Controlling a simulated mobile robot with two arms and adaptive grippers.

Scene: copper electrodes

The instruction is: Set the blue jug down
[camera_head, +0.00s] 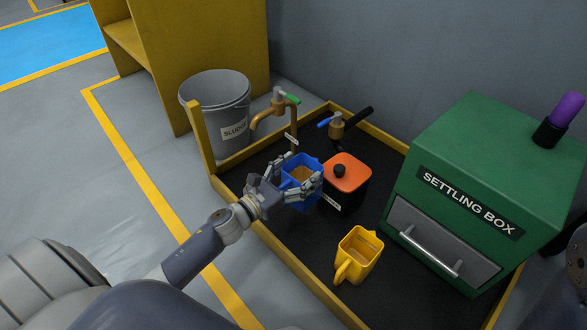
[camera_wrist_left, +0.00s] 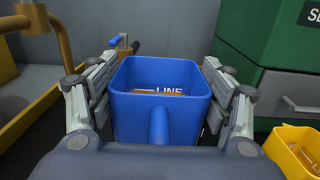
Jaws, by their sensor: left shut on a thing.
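The blue jug (camera_head: 302,165) is over the black-floored, yellow-edged tray (camera_head: 300,262), in front of the brass tap with the green handle. My left gripper (camera_head: 297,178) is shut on it, fingers on both sides. In the left wrist view the blue jug (camera_wrist_left: 160,105) stands upright between the fingers, its handle toward the palm. Its inside shows part of a label reading "LINE". The jug's base is hidden, so I cannot tell whether it touches the tray floor. My right gripper is not in view.
An orange-lidded black container (camera_head: 346,172) is close to the jug's right. A yellow jug (camera_head: 358,257) stands nearer the front. The green settling box (camera_head: 490,160) is at the right, a grey sludge bucket (camera_head: 216,100) at the back left. Tray floor is bare left of the yellow jug.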

